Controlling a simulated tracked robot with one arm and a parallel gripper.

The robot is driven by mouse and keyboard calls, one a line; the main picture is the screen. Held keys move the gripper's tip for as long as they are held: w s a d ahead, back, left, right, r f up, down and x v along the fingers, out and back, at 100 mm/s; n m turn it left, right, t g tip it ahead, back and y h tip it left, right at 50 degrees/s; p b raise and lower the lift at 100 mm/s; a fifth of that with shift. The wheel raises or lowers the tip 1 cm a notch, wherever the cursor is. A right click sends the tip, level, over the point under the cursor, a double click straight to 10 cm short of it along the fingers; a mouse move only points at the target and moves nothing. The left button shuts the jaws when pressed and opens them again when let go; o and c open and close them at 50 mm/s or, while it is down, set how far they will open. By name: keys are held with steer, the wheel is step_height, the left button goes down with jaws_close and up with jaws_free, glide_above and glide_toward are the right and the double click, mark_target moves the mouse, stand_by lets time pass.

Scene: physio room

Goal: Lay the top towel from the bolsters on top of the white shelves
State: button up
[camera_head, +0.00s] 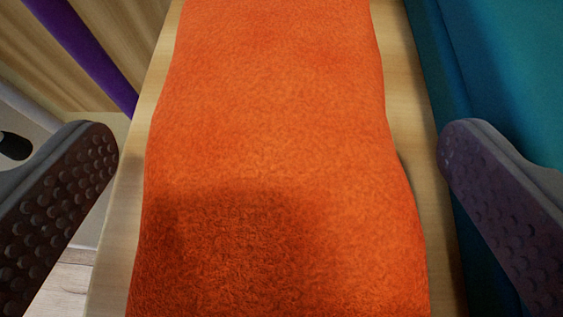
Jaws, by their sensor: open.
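An orange towel (270,110) lies lengthwise on a narrow, light wooden surface (412,90) in the middle of the view. It runs past the top and bottom edges of the picture. My gripper (279,150) is open, with one studded finger on either side of the towel. Neither finger visibly touches the towel, and a dark shadow falls on its lower left part. I cannot make out any white shelves or clearly tell any bolsters.
A teal padded-looking thing (505,65) runs along the right side of the wooden surface. A purple bar (85,50) slants at the upper left, before a wood-grained panel (135,35). A wooden floor (65,285) shows at lower left.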

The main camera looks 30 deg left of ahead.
steer(key=p+v, duration=0.1)
steer(key=v, duration=0.9)
steer(key=shift+s+d+r, duration=0.1)
steer(key=shift+s, duration=0.05)
steer(key=w+d+r+m+t+h, duration=0.1)
steer(key=w+d+r, duration=0.2)
steer(key=d+r, duration=0.5)
steer(key=w+d+r+m+t+h, duration=0.1)
steer(key=w+d+r, duration=0.2)
steer(key=r, duration=0.9)
steer(key=w+d+r+m+t+h, duration=0.1)
steer(key=w+d+r+m, duration=0.15)
steer(key=d+r, duration=0.5)
steer(key=s+d+r+h, duration=0.1)
steer(key=s+d+r, duration=0.3)
steer(key=r, duration=0.4)
steer(key=s+d+r+m+t+h, duration=0.1)
steer(key=s+d+r, duration=0.3)
steer(key=r, duration=0.5)
steer(key=s+d+r+m+t+h, duration=0.1)
steer(key=s+d+r, duration=0.3)
steer(key=r, duration=0.4)
steer(key=shift+s+d+r+h, duration=0.35)
steer(key=shift+d+h, duration=0.05)
steer(key=shift+d, duration=0.15)
